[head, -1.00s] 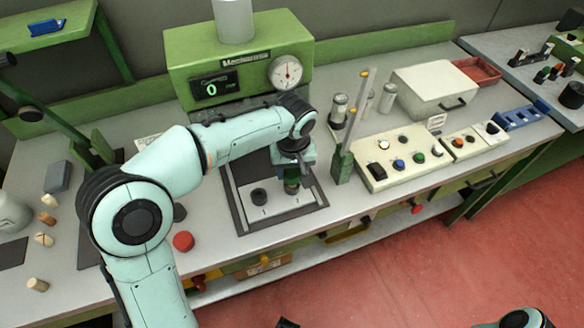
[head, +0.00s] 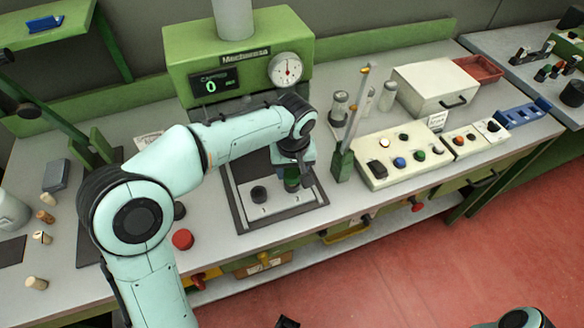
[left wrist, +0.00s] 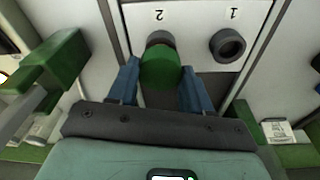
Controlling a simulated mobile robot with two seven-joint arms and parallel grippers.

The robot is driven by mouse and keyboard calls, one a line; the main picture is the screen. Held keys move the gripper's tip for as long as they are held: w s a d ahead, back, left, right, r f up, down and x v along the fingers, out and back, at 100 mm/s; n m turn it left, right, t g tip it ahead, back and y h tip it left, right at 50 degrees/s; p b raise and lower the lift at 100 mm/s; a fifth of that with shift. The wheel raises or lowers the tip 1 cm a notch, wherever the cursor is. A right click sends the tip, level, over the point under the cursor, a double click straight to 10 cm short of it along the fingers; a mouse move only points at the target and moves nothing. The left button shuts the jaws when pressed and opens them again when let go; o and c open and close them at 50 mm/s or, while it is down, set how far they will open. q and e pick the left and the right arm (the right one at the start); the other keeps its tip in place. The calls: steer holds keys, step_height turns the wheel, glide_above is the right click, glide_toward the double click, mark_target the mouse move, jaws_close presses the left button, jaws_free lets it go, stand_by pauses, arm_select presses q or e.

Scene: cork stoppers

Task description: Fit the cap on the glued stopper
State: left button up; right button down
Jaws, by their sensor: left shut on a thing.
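My left gripper (head: 296,184) is shut on a green cap (left wrist: 160,68), which sits between its two blue fingers in the left wrist view. The cap also shows in the head view (head: 291,181). It is over the dark round holder (left wrist: 159,38) at the place marked 2. The cap and gripper hide most of that holder, and I cannot tell whether a stopper is under the cap or touches it. The dark holder marked 1 (left wrist: 228,45) stands beside it with an open top. Of my right gripper, at most a dark tip (head: 287,322) shows at the bottom edge.
The green press with its gauge (head: 285,69) stands behind the plate. A green post (head: 343,163) with upright rods stands close right of the gripper, and the button panel (head: 378,171) beyond it. A red button (head: 182,239) and several corks (head: 37,283) are to the left.

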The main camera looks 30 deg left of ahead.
mark_target(293, 179)
arm_select(q)
steer(key=shift+f+b, duration=0.3)
steer(key=shift+f, duration=0.15)
steer(key=o, duration=1.1)
steer(key=shift+r, duration=0.1)
steer(key=r, duration=0.4)
steer(key=s+r+p, duration=0.1)
steer(key=r, duration=0.3)
steer(key=d+r+p, duration=0.1)
steer(key=r, duration=0.4)
steer(key=shift+s+d, duration=0.1)
steer(key=shift+s, duration=0.2)
